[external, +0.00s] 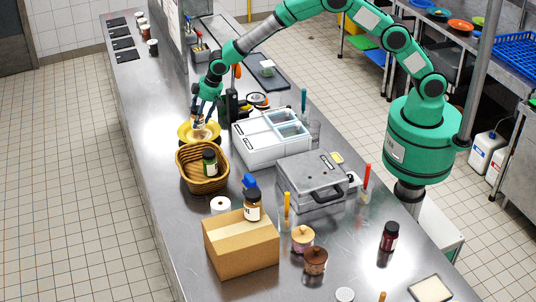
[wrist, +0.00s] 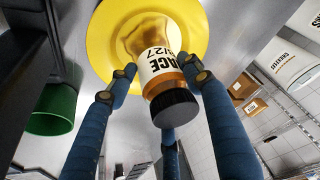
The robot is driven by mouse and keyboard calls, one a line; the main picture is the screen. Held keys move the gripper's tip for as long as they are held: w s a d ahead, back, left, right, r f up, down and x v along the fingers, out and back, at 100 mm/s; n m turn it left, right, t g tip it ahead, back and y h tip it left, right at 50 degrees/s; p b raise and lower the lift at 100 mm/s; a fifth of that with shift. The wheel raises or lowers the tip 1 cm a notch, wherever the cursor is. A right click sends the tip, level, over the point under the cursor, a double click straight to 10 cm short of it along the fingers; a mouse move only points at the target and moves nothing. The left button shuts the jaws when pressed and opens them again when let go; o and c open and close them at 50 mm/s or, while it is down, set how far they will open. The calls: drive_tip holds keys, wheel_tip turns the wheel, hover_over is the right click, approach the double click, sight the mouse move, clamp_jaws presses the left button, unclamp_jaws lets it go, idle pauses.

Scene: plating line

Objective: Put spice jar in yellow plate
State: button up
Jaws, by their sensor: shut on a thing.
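The spice jar (wrist: 158,62) is amber with a white label and a dark lid. My gripper (wrist: 160,75), with blue fingers, is shut on it. In the wrist view the lid end points toward the camera and the other end overlaps the yellow plate (wrist: 103,45). In the external view the yellow plate (external: 184,131) lies on the steel counter behind the wicker basket. My gripper (external: 203,110) is right over the plate there, pointing down, and the jar (external: 198,125) shows only partly below the fingers. Whether the jar touches the plate cannot be told.
The wicker basket (external: 204,181) with a green jar (external: 210,163) stands just in front of the plate. A white compartment box (external: 262,153) is to the right. A cardboard box (external: 241,250) with a bottle on it is nearer. The counter left of the plate is clear.

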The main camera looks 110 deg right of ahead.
sight(199, 124)
drive_tip(key=shift+f, duration=1.6)
drive_tip(key=o, duration=1.4)
drive_tip(key=shift+f, duration=0.15)
drive_tip(key=v, duration=1.2)
drive_tip(key=shift+p, duration=0.4)
drive_tip(key=shift+a, duration=0.1)
